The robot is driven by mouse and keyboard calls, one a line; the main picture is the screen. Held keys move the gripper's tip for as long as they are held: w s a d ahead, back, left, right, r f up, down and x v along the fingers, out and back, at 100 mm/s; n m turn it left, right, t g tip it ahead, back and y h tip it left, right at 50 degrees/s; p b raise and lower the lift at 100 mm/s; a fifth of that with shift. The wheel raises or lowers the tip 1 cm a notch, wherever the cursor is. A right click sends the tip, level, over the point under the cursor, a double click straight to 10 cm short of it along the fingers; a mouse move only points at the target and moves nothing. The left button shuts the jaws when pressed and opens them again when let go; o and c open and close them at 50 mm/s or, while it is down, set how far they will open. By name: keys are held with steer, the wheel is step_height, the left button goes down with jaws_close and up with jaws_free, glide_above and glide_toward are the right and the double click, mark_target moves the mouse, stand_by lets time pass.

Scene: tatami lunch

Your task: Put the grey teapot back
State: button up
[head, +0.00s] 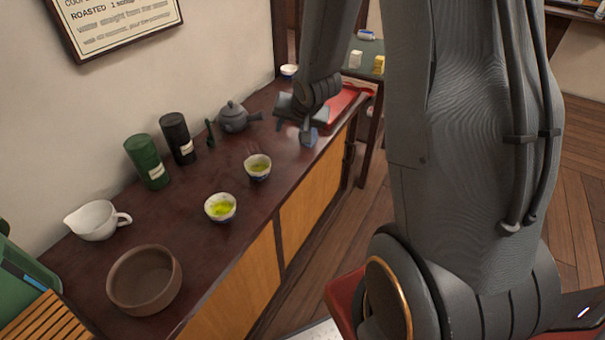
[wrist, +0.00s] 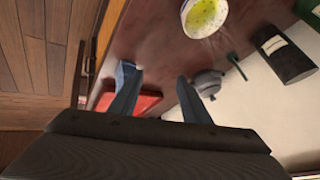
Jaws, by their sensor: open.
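The grey teapot (head: 233,118) stands upright on the dark wooden counter near the wall, with its lid on. It also shows in the wrist view (wrist: 207,83), just right of my gripper's right finger, which partly overlaps it in the picture. My gripper (head: 306,135) is over the counter to the right of the teapot, near the front edge. In the wrist view my gripper (wrist: 157,80) is open, with its two fingers apart and nothing held between them. In the head view only part of the fingers shows.
A red tray (head: 345,99) lies at the counter's far end. Two cups of green tea (head: 258,168) (head: 220,208) stand nearer me. A black canister (head: 177,139), a green canister (head: 148,161) and a small dark green item (head: 210,133) stand by the wall. A white pitcher (head: 96,220) and brown bowl (head: 144,279) are nearest.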

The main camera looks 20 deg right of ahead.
steer(key=s+a+r+n+g, duration=0.2)
steer(key=s+a+n+g, duration=0.1)
steer(key=s, duration=0.9)
steer(key=s+a+r+n+g, duration=0.3)
steer(key=s, duration=0.8)
steer(key=shift+s+a+g, duration=0.35)
steer(key=shift+a+g, duration=0.05)
